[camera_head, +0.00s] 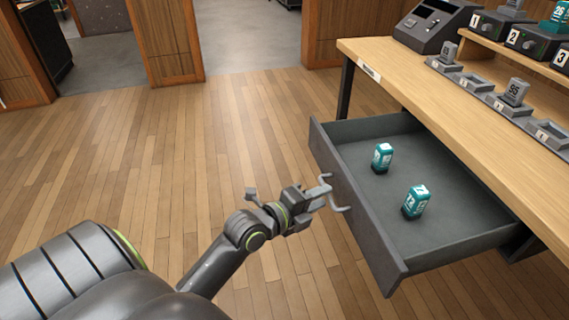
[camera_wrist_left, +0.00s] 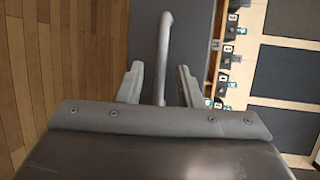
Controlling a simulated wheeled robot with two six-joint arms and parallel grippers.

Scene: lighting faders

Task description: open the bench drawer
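The grey bench drawer (camera_head: 352,208) stands pulled well out from under the wooden bench in the head view, its inside exposed. Two teal-and-white blocks stand in it, one towards the back (camera_head: 382,158) and one nearer the front (camera_head: 416,201). My left gripper (camera_head: 322,196) is at the handle (camera_head: 342,209) on the drawer front. In the left wrist view the handle bar (camera_wrist_left: 164,50) runs between the fingers of my left gripper (camera_wrist_left: 160,75), with a gap visible on both sides, so the gripper is open. My right gripper is not in view.
The wooden bench top (camera_head: 395,75) runs above the drawer. Grey fader units (camera_head: 473,83) line it, and a numbered shelf (camera_head: 500,40) stands behind. The wooden floor (camera_head: 180,160) left of the drawer is clear.

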